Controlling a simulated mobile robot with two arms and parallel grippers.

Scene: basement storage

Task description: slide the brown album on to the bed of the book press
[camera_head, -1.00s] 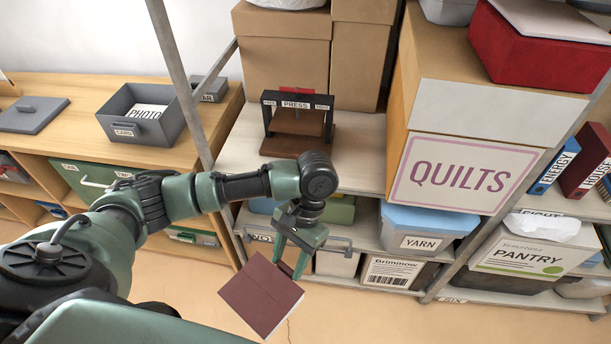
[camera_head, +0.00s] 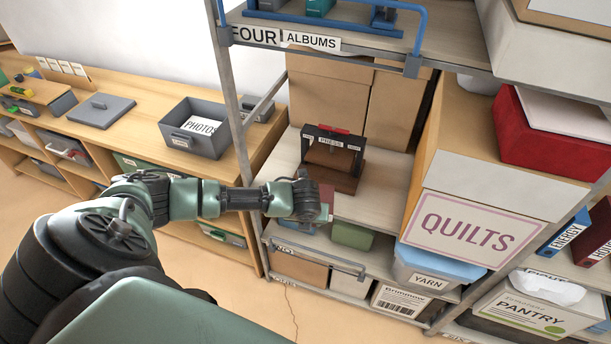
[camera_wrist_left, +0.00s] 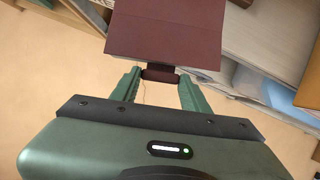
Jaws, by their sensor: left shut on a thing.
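The brown album (camera_wrist_left: 166,38) fills the top middle of the left wrist view, held by its near edge between the two green fingers of my left gripper (camera_wrist_left: 160,75). In the head view only a small reddish-brown part of the album (camera_head: 327,194) shows beside my left wrist, which hides the rest and the fingers. The book press (camera_head: 333,150), a dark frame with a red top part and a brown bed (camera_head: 335,178), stands on the shelf just beyond the album. The album appears apart from the bed. My right gripper is not in view.
Cardboard boxes (camera_head: 330,95) stand behind the press, and the large QUILTS box (camera_head: 465,230) is to its right. A shelf upright (camera_head: 232,100) rises at left. Bare shelf (camera_head: 375,208) lies right of the press. A yarn bin (camera_head: 430,272) sits below.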

